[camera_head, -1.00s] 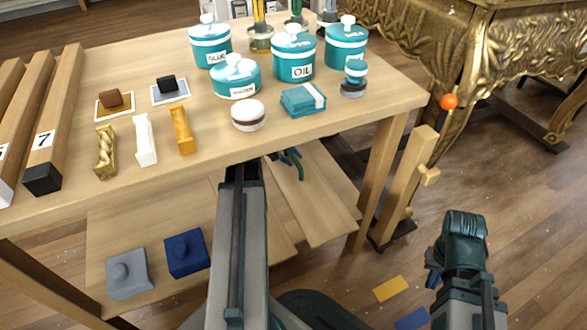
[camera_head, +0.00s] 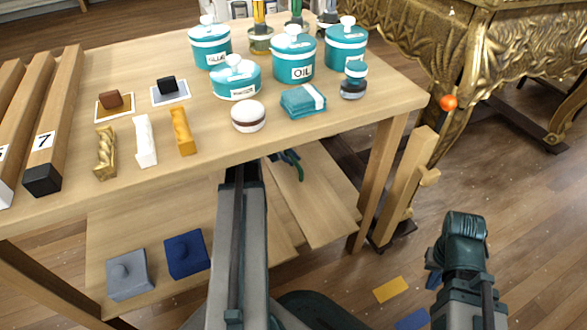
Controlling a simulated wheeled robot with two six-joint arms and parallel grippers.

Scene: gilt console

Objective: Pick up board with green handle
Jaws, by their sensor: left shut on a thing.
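A light wooden board (camera_head: 318,200) with a dark green handle (camera_head: 291,163) is at the lower shelf, partly covered by the tabletop. My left arm reaches under the table's front edge. My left gripper (camera_head: 280,157) is at the green handle and shut on it, but the tabletop edge hides most of the gripper. My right gripper (camera_head: 433,278) hangs at the lower right, clear of the table and far from the board. Its fingers are mostly hidden behind its own wrist.
The wooden table (camera_head: 215,150) carries teal canisters (camera_head: 294,60), a folded teal cloth (camera_head: 303,101) and small blocks. A wooden post (camera_head: 405,190) and gilt console (camera_head: 480,45) stand at right.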

